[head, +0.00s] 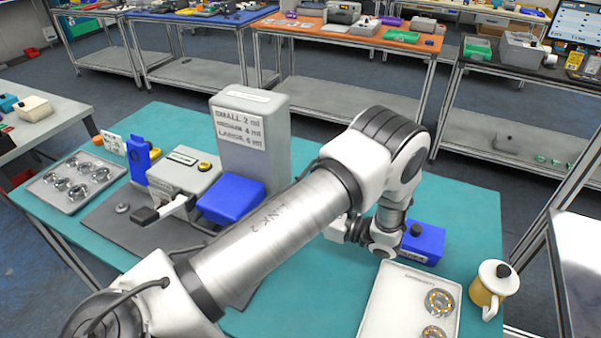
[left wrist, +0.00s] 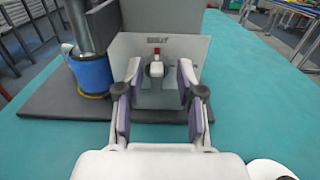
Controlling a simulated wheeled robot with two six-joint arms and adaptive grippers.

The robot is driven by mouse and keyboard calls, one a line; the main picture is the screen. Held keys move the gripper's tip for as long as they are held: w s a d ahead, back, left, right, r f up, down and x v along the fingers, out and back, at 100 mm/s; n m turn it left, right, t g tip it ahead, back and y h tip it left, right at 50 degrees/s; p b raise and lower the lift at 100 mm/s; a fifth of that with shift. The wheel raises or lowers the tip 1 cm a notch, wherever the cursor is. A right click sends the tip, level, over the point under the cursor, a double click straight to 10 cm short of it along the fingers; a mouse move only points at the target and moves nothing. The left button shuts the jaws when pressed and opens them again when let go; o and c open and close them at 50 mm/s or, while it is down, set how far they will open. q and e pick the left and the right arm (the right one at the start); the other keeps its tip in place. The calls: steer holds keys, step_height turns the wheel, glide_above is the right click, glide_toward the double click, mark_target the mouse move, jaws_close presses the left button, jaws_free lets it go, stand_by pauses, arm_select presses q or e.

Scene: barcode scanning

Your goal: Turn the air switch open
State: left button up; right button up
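In the left wrist view, a small switch with a red tip (left wrist: 157,52) and a pale round body is on the face of a grey housing (left wrist: 190,48), under a short dark label. My left gripper (left wrist: 158,80) is open, its two fingers pointing at that face with the switch between them in the picture. Whether the fingertips touch the housing I cannot tell. In the head view, my left arm crosses the table and its gripper (head: 349,229) is partly hidden behind the arm. The tall grey dispenser (head: 262,150) stands left of it. My right gripper is not in view.
A blue box with a black knob (head: 422,242), a white parts tray (head: 385,300) and a lidded yellow mug (head: 488,284) are on the right. A blue cylinder (left wrist: 92,75) stands left of the gripper. A ring tray (head: 60,199) is far left.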

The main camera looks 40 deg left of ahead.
arm_select(q)
steer(key=shift+s+r, duration=0.1)
steer(key=shift+s, duration=0.15)
steer(key=c, duration=0.4)
jaws_close()
